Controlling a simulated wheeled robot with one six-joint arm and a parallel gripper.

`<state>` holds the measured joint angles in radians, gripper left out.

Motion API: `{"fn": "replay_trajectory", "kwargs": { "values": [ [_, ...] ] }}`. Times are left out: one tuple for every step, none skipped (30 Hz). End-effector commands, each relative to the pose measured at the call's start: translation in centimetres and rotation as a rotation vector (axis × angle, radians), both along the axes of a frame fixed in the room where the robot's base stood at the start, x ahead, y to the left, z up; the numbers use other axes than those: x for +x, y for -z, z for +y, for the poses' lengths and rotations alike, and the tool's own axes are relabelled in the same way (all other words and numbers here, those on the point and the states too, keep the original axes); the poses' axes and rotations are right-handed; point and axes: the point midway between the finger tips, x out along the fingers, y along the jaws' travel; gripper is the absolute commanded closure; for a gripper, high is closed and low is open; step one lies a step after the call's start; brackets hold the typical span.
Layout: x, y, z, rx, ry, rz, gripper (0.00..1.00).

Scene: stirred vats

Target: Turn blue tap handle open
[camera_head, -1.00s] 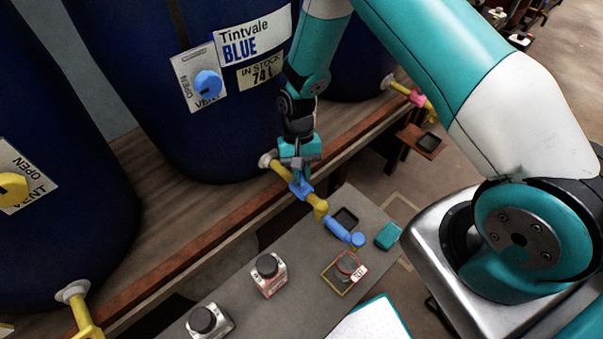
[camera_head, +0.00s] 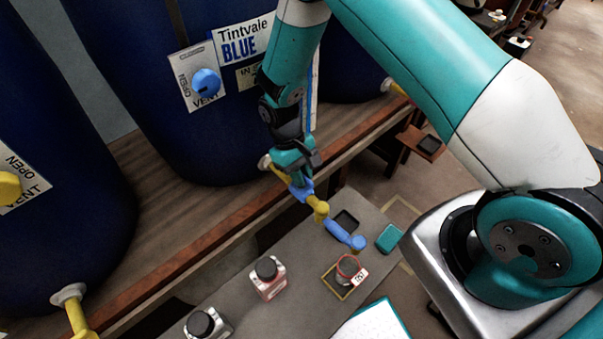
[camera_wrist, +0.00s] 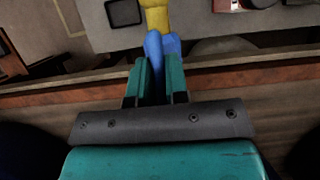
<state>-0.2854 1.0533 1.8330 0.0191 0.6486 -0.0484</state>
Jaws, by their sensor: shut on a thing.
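The blue tap has a yellow body (camera_head: 319,209) that runs out from the foot of the dark blue vat labelled "Tintvale BLUE". Its blue handle (camera_head: 303,192) sits on the pipe near the vat, and a blue spout (camera_head: 338,232) slopes down over the bench. My gripper (camera_wrist: 162,82) is shut on the blue handle, which shows between its teal fingers in the wrist view (camera_wrist: 160,48). In the head view my gripper hangs tilted over the tap and hides part of the pipe. The handle's exact angle is hard to tell.
An open jar (camera_head: 347,267) stands in a yellow-outlined square near the spout's end. Two black-capped bottles, one here (camera_head: 268,278), and a teal block (camera_head: 389,238) are on the grey bench. The vat's blue vent knob (camera_head: 206,82) is above left.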

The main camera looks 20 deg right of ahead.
Motion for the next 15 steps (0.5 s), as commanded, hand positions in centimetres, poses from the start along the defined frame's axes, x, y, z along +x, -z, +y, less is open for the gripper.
{"fn": "replay_trajectory", "kwargs": {
  "values": [
    [0.17,-0.08,0.01,0.001,-0.003,-0.005,1.0],
    [0.17,-0.08,0.01,0.0,-0.004,-0.005,1.0],
    [0.17,-0.08,0.01,0.0,-0.005,-0.005,1.0],
    [0.17,-0.09,0.02,0.0,-0.005,-0.005,1.0],
    [0.17,-0.09,0.02,0.0,-0.005,-0.005,1.0],
    [0.17,-0.09,0.02,0.001,-0.005,-0.006,1.0],
    [0.17,-0.09,0.02,0.001,-0.005,-0.006,1.0],
    [0.18,-0.09,0.02,0.001,-0.005,-0.006,1.0],
    [0.18,-0.09,0.02,0.001,-0.005,-0.006,1.0],
    [0.18,-0.09,0.02,0.0,-0.004,-0.006,1.0],
    [0.18,-0.09,0.02,0.0,-0.004,-0.006,1.0],
    [0.18,-0.09,0.02,0.0,-0.004,-0.006,1.0],
    [0.18,-0.09,0.02,0.0,-0.004,-0.006,0.78],
    [0.18,-0.09,0.02,0.001,-0.004,-0.006,0.72],
    [0.16,-0.08,0.01,0.001,-0.004,-0.005,0.62]
  ]
}}
